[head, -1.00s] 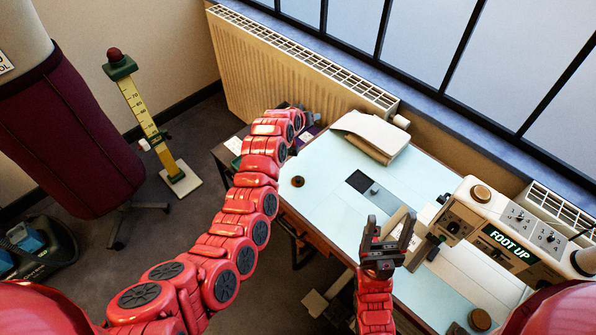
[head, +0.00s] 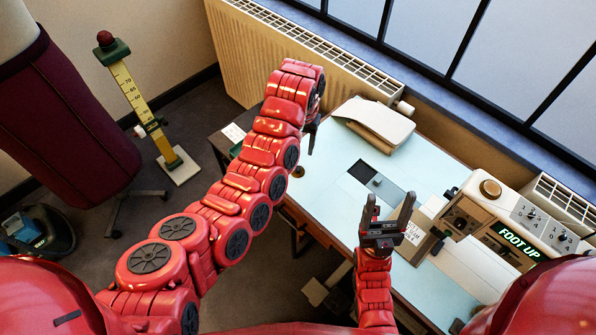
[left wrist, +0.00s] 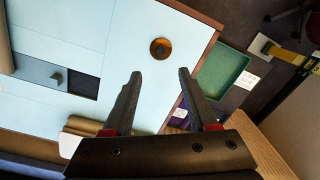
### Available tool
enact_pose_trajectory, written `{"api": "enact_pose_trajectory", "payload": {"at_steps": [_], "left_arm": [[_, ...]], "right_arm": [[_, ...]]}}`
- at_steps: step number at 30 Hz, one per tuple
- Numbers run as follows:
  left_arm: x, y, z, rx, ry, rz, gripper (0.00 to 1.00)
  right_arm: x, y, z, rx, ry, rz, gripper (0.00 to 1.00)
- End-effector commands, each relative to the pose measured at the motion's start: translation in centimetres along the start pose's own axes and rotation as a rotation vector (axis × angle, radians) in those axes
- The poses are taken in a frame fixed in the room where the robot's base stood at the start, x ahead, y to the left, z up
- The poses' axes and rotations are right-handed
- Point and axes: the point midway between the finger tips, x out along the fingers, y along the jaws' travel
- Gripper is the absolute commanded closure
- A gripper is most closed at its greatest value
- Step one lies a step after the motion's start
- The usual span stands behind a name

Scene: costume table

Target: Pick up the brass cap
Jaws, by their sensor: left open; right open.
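The brass cap (left wrist: 160,48) is a small round piece, dark with a brass-coloured part, on the pale blue table top near its edge. In the head view the cap (head: 298,171) is a small dark round shape just below my left gripper (head: 312,132). In the left wrist view my left gripper (left wrist: 158,75) is open and empty, its fingertips pointing towards the cap, which lies beyond them and between their lines. I cannot tell the height above the table. My right gripper (head: 390,215) is open and empty over the table, left of the sewing machine.
The sewing machine (head: 490,215) reads "FOOT UP". A cream folded-looking object (head: 375,122) lies at the table's back. A green tray (left wrist: 222,72) and a purple item (left wrist: 181,121) are beyond the table edge. A radiator (head: 255,60) stands behind; a measuring stand (head: 140,100) is left.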

Motion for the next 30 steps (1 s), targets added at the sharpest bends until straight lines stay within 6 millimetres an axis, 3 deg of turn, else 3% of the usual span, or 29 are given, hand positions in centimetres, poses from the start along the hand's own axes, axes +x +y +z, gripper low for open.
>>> {"api": "enact_pose_trajectory", "payload": {"at_steps": [1, 5, 17, 24, 30], "left_arm": [[1.3, 0.2, 0.0, 0.001, 0.001, 0.0, 0.42], [3.1, 0.1, -0.1, 0.001, 0.005, -0.002, 0.42], [6.1, -0.1, 0.3, 0.0, -0.002, 0.001, 0.42], [9.5, -0.2, 0.6, 0.002, -0.002, 0.0, 0.42], [10.2, -0.1, 0.4, -0.001, 0.006, 0.001, 0.42]], "right_arm": [[-0.9, 0.0, 0.1, 0.0, 0.0, 0.0, 0.31], [-1.8, -0.1, 0.3, 0.0, 0.0, 0.0, 0.31], [-0.6, 0.0, 0.1, 0.0, 0.0, 0.0, 0.31], [0.6, 0.0, -0.1, 0.0, 0.0, 0.0, 0.31], [0.6, 0.0, -0.1, 0.0, 0.0, 0.0, 0.31]]}}
